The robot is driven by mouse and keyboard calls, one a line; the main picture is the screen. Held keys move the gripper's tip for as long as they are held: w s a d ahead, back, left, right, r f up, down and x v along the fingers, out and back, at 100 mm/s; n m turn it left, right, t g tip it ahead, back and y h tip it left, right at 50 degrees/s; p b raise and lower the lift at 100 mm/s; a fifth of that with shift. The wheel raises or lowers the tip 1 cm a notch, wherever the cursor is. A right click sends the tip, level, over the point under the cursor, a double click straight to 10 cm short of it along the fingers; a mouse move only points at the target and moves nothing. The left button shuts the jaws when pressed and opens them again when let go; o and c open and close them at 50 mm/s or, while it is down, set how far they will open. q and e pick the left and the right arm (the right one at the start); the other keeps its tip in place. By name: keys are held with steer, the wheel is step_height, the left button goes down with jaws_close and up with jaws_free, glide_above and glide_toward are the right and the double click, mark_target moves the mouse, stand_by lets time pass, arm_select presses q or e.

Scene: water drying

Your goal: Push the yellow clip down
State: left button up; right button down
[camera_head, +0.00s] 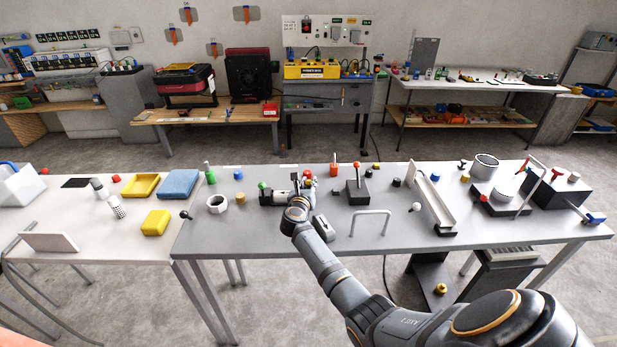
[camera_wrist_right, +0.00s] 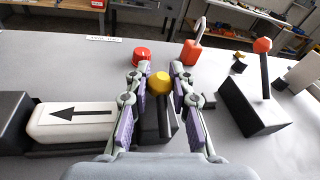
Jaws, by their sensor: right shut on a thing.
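The yellow clip (camera_wrist_right: 158,84) shows in the right wrist view as a small yellow knob on a dark base. My right gripper (camera_wrist_right: 160,98) has one finger on each side of it and is shut on it. A white block with a black arrow pointing left (camera_wrist_right: 72,121) lies left of the fingers in the wrist view. My left gripper is not in view.
Beyond the fingers stand a red button (camera_wrist_right: 141,55) and a red padlock-like piece (camera_wrist_right: 191,52). To the right is a black block with an orange-topped lever (camera_wrist_right: 262,46).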

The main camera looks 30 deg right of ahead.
steer(key=c, duration=1.1)
jaws_free()
steer(key=shift+c, duration=0.2)
steer(key=v, duration=1.2)
steer(key=shift+a, duration=0.1)
steer(key=shift+f, duration=0.1)
